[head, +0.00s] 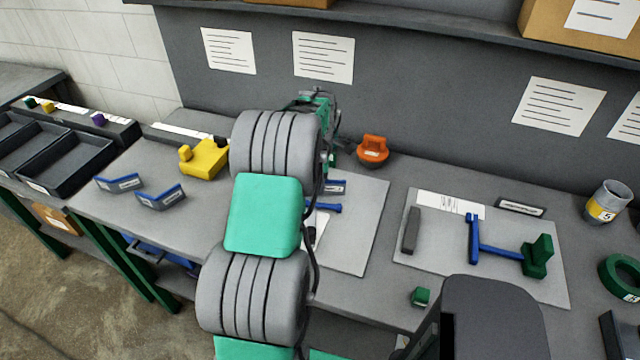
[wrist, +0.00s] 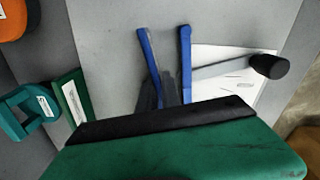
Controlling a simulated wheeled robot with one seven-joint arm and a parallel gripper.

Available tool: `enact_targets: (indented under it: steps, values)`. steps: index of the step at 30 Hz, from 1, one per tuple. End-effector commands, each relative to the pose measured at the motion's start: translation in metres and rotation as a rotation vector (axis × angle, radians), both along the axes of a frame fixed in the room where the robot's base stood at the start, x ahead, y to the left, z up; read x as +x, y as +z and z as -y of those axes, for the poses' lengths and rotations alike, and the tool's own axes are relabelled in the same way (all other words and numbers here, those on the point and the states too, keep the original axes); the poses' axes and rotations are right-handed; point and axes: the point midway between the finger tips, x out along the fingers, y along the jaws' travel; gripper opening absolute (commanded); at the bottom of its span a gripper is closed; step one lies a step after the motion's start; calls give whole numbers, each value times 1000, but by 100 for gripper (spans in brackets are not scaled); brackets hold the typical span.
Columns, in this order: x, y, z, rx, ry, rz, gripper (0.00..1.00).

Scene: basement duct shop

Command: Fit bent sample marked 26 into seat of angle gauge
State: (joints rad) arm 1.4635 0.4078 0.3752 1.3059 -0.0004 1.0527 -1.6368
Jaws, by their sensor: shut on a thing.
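My gripper (head: 331,170) is over the middle grey sheet, mostly hidden behind my own arm. It is shut on a blue bent sample (head: 336,187) with a white label; the number is too small to read. In the wrist view, the green housing covers the fingertips, and two blue strips (wrist: 167,70) stand beyond its dark edge. Another blue piece (head: 322,208) shows just below the sample. I cannot tell for certain which thing is the angle gauge; its seat is not clearly visible. Two more labelled blue bent samples (head: 120,183) (head: 161,196) stand on the bench at left.
A yellow block (head: 204,159) stands behind the left samples, and an orange object (head: 372,150) behind the middle sheet. On the right sheet (head: 420,262) lie a grey bar and a blue bar piece with a green block. A small green block (head: 420,297) lies in front.

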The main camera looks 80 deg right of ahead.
Motion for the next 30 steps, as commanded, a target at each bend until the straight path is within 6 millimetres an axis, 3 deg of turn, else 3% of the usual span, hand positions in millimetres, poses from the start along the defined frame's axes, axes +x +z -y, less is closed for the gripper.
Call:
enact_targets:
  steps: [23, 24, 30]
  values:
    - [0, -16, 0, -1, 0, 0, 0]
    - [0, -16, 0, -1, 0, 0, 9]
    - [0, -16, 0, -1, 0, 0, 26]
